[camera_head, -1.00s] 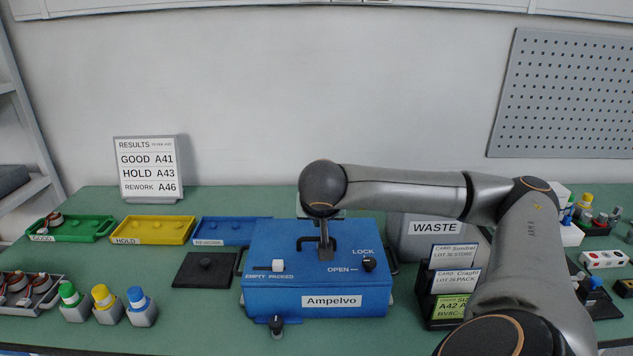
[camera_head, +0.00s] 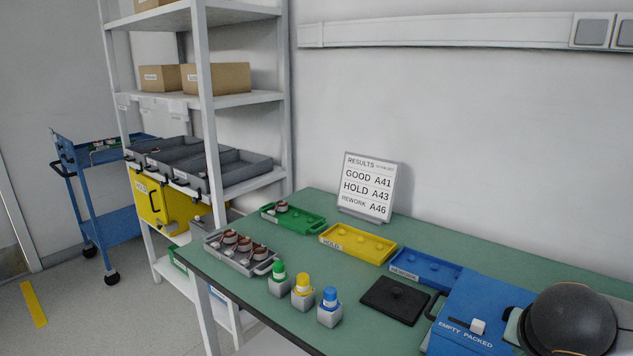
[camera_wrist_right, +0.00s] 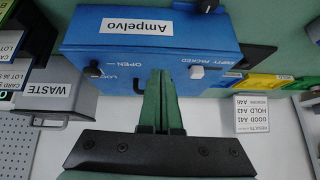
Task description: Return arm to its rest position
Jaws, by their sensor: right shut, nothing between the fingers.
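My right gripper (camera_wrist_right: 162,85) is shut with nothing between its fingers. In the right wrist view its fingers stand in front of the blue Ampelvo box (camera_wrist_right: 200,47), over its top between the OPEN/LOCK knob (camera_wrist_right: 93,70) and the white EMPTY/PACKED slider (camera_wrist_right: 197,71). I cannot tell whether they touch the box. In the head view only a dark rounded part of my right arm shows at the lower right, covering part of the blue box (camera_head: 462,318). My left gripper is in neither view.
On the green bench (camera_head: 360,275) are a green tray (camera_head: 308,222), a yellow HOLD tray (camera_head: 357,244), a blue tray (camera_head: 430,270), a black plate (camera_head: 390,300) and coloured-cap bottles (camera_head: 302,292). The WASTE bin (camera_wrist_right: 56,100) stands beside the box. A shelf rack (camera_head: 203,60) is at left.

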